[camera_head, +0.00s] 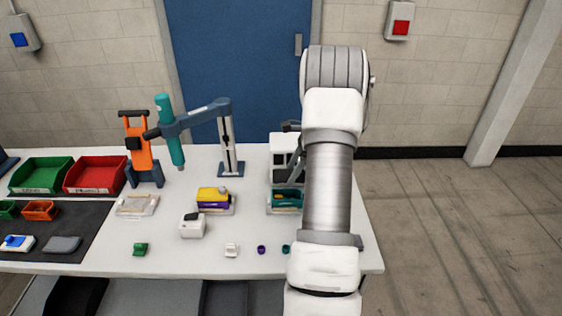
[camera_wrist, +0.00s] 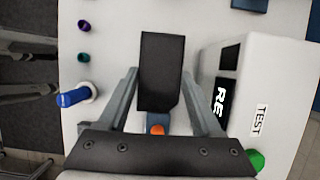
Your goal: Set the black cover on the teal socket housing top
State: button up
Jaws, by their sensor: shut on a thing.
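The black cover (camera_wrist: 162,70) is a dark rectangular plate between the fingers of my gripper (camera_wrist: 160,85) in the wrist view. My gripper is shut on it. The teal socket housing (camera_head: 284,208) sits at the right part of the table in the head view, with something orange-yellow on its top. My arm partly covers its right side. In the wrist view I cannot make out the housing; the cover and gripper hide much of what lies below. A small orange and blue part (camera_wrist: 157,130) shows between the finger bases. My gripper and the cover are hidden behind my arm in the head view.
A white tester (camera_wrist: 275,90) marked TEST stands close to the right finger. Small purple and teal rings (camera_wrist: 83,57) and a blue peg (camera_wrist: 73,97) lie to the left. A yellow and purple unit (camera_head: 214,198) and a white block (camera_head: 193,226) stand left of the housing.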

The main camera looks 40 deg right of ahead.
jog(key=shift+w+d, duration=0.1)
jog(key=shift+w, duration=0.5)
notch_tip(320, 180, down, 4)
jog(key=b, duration=0.3)
jog(key=shift+s+f+b, duration=0.1)
jog(key=shift+f+b, duration=0.15)
jog(key=shift+b, duration=0.05)
jog(key=shift+f+b, duration=0.35)
jog(key=shift+f, duration=0.5)
jog(key=shift+f, duration=0.75)
dwell(0.8)
jog(key=o, duration=1.4)
jog(key=v, duration=1.7)
jog(key=shift+r, duration=0.15)
